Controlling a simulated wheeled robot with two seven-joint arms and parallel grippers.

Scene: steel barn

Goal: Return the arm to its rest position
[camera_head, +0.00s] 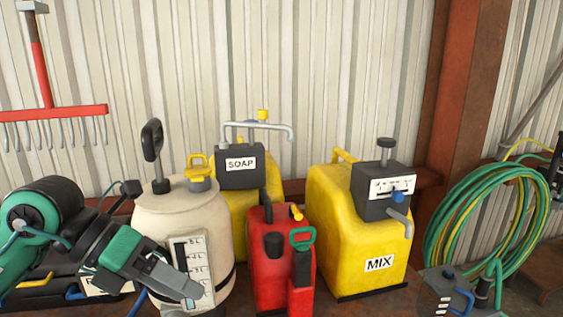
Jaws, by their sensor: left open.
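My left arm comes in from the left, and its left gripper (188,296) is in front of the lower part of a cream tank sprayer (168,218). The gripper's jaws are open and point down to the right, with nothing seen between them. The gripper hides part of the sprayer's lower left side and its level scale (192,252). I cannot tell whether the fingers touch the sprayer. My right gripper does not show.
A yellow SOAP container (236,205), a red can (268,260) and a yellow MIX container (345,235) stand close to the right. A grey box with a blue handle (440,292) is at lower right. A green hose coil (440,225) hangs by a rusty post (462,90). A red rake (60,112) hangs upper left.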

